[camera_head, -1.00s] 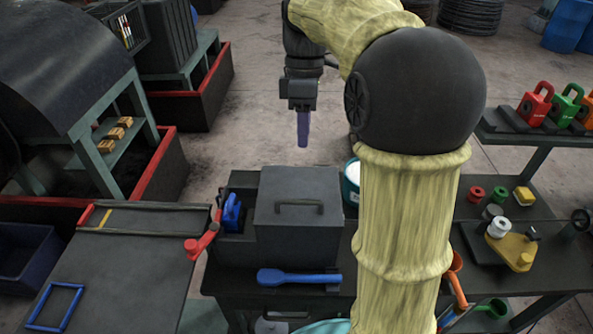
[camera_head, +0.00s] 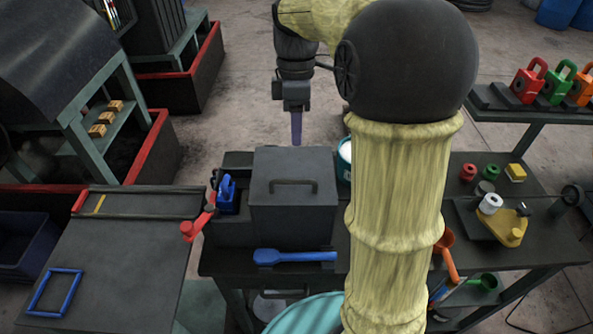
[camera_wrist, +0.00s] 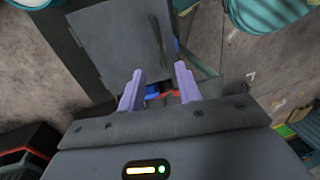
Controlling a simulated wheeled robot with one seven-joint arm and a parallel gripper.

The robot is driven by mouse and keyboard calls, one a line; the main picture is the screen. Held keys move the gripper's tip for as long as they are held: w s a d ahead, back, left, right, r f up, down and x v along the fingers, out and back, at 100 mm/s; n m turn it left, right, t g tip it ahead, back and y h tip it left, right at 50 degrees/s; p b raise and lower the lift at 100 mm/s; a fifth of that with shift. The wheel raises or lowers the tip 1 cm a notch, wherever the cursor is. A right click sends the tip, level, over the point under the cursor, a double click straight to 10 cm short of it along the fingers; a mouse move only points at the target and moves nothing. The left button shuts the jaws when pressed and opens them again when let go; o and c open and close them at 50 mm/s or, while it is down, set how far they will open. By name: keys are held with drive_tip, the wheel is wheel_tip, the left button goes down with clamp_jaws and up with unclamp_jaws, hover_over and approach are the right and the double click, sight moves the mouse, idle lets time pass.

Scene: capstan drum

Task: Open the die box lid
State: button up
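The die box (camera_head: 291,221) is a dark grey box on the dark bench, and its flat lid (camera_head: 292,168) is closed. A bar handle (camera_head: 293,184) stands on the lid. My gripper (camera_head: 296,140) hangs pointing down, its purple fingertips seen just at the box's far edge, apart from the handle. In the wrist view the lid (camera_wrist: 112,45) fills the upper middle, with the handle (camera_wrist: 156,34) beyond the fingertips. The two purple fingers of my gripper (camera_wrist: 159,80) are spread and empty there. The exact height over the lid is hard to tell.
A blue object (camera_head: 227,194) and a red lever (camera_head: 198,223) are left of the box. A blue-handled tool (camera_head: 293,256) lies in front. A teal-sided bucket (camera_head: 345,158) stands behind right. Coloured padlock-like blocks (camera_head: 527,83) sit on the right shelf.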

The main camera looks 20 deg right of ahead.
drive_tip(key=f, duration=0.3)
drive_tip(key=s+f, duration=0.1)
drive_tip(key=f, duration=0.3)
drive_tip(key=s+f+p, duration=0.1)
drive_tip(key=f, duration=0.3)
drive_tip(key=shift+a+f, duration=0.15)
drive_tip(key=shift+a, duration=0.2)
clamp_jaws()
